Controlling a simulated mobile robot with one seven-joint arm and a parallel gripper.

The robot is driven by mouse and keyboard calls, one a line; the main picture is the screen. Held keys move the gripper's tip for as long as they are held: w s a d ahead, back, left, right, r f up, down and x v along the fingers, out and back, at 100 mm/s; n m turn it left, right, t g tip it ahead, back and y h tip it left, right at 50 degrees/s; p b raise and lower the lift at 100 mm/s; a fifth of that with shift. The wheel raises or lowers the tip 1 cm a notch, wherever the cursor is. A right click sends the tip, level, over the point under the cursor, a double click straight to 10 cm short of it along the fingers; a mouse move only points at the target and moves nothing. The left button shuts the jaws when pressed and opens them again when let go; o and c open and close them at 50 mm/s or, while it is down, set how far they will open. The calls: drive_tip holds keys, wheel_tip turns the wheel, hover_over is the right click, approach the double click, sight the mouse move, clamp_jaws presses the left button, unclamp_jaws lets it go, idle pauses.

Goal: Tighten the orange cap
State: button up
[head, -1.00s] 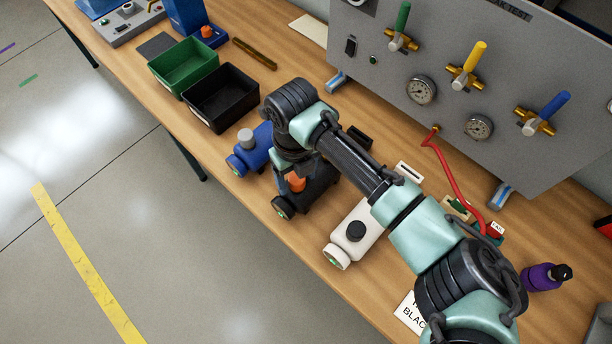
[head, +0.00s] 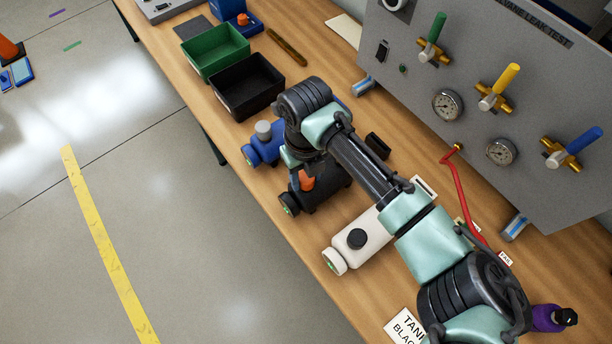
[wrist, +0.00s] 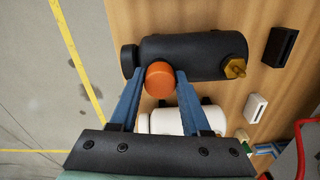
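The orange cap (wrist: 160,80) sits on the side of a black tank (wrist: 195,57) that lies on the bench. In the wrist view my gripper (wrist: 160,75) has one blue finger on each side of the cap, with no clear gap, so it appears shut on it. In the head view the cap (head: 306,182) shows low beside a finger, and my wrist hides part of the black tank (head: 322,190). Whether the cap is fully seated cannot be seen.
A white tank (head: 358,238) with a black cap lies nearer, and a blue tank (head: 262,150) with a grey cap lies beyond. Black (head: 247,88) and green (head: 215,52) bins stand farther back. A grey panel (head: 470,75) with valves and gauges borders the bench at right.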

clamp_jaws()
drive_tip(key=shift+r+m+p, duration=0.1)
drive_tip(key=shift+m+p, duration=0.5)
drive_tip(key=shift+m, duration=1.5)
drive_tip(key=o, duration=0.6)
unclamp_jaws()
drive_tip(key=shift+c, duration=0.2)
wheel_tip(320, 180, up, 13)
drive_tip(key=b, duration=0.3)
